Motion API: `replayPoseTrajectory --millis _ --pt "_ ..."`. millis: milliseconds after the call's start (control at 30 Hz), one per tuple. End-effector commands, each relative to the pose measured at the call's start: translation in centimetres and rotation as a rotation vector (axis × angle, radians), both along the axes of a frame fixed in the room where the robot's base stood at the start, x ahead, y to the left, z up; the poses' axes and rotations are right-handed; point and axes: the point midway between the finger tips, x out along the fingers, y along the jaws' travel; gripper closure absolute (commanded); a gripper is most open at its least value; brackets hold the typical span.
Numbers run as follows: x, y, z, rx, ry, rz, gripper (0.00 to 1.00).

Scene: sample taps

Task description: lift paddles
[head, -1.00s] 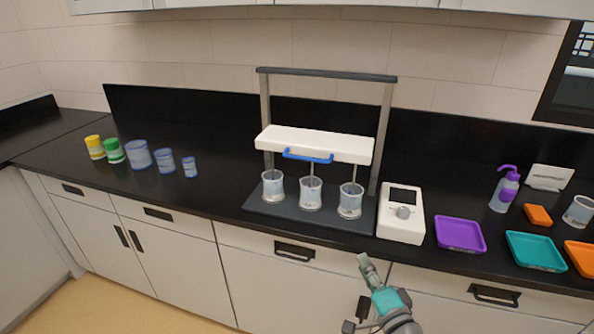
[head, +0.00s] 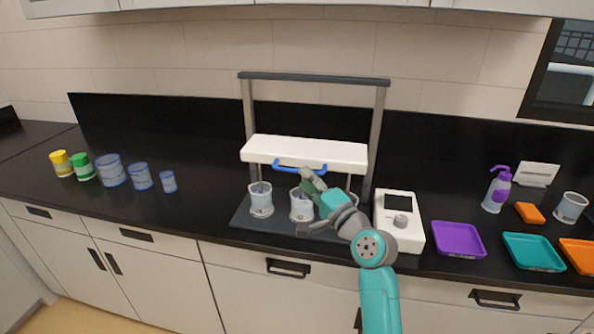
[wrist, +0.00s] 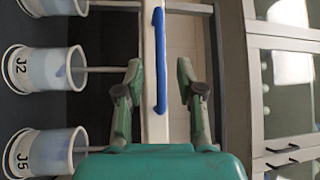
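The paddle stirrer has a white crossbar (head: 325,151) on two grey posts, with a blue handle (head: 290,166) along its front. My gripper (head: 307,181) is in front of the handle. Its fingers (wrist: 159,68) are apart, with the blue handle (wrist: 160,62) showing in the gap between them, not gripped.
A white control box (head: 399,223) with a dial stands close right of the stirrer. Purple (head: 458,240) and teal (head: 534,252) trays and a wash bottle (head: 498,190) lie farther right. Blue-tinted beakers (head: 111,170) and yellow and green jars (head: 81,167) stand at left.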

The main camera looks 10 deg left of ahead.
Motion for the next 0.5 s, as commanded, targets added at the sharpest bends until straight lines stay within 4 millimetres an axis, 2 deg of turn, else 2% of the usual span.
replayPoseTrajectory --millis 200,500 --pt "2.4 2.3 0.5 0.001 -0.001 0.0 0.63" --pt "3.6 3.4 0.6 0.0 0.0 -0.001 0.63"
